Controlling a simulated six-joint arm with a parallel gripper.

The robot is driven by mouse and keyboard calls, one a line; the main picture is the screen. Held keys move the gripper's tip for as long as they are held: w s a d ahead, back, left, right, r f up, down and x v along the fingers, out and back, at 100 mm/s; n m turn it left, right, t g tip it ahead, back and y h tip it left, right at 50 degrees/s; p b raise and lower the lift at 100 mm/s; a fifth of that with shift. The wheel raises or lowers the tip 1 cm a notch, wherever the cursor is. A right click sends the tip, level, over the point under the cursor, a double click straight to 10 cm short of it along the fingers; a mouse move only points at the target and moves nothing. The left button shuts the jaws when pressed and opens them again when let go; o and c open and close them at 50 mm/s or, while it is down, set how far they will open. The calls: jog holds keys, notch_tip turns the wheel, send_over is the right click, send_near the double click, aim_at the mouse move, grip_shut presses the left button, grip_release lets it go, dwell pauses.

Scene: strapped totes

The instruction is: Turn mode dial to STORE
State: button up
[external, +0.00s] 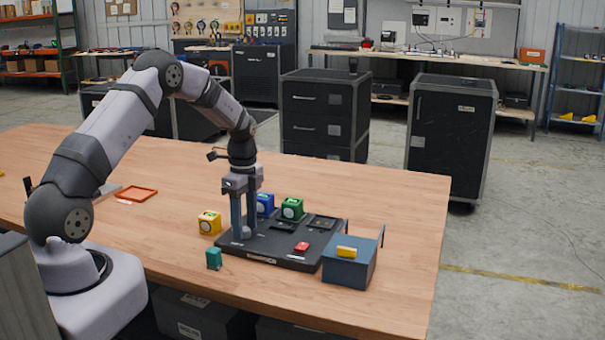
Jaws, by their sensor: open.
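A dark control board (275,246) lies on the wooden table, with a red block or button (301,247) near its front right. I cannot make out a mode dial or the word STORE; the picture is too small, and my fingers cover part of the board's left end. My gripper (244,231) points straight down over that left end, its two fingers apart. The fingertips are at or just above the board surface; I cannot tell whether they touch it or have anything between them.
Blue (265,204), green (292,209) and yellow (209,222) cubes stand behind and left of the board. A small teal object (213,259) stands front left. A blue-grey box (349,268) with a yellow top piece (347,253) is at the right. An orange tray (136,194) lies farther left.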

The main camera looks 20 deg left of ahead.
jog(key=c, duration=1)
jog(key=shift+c, duration=0.2)
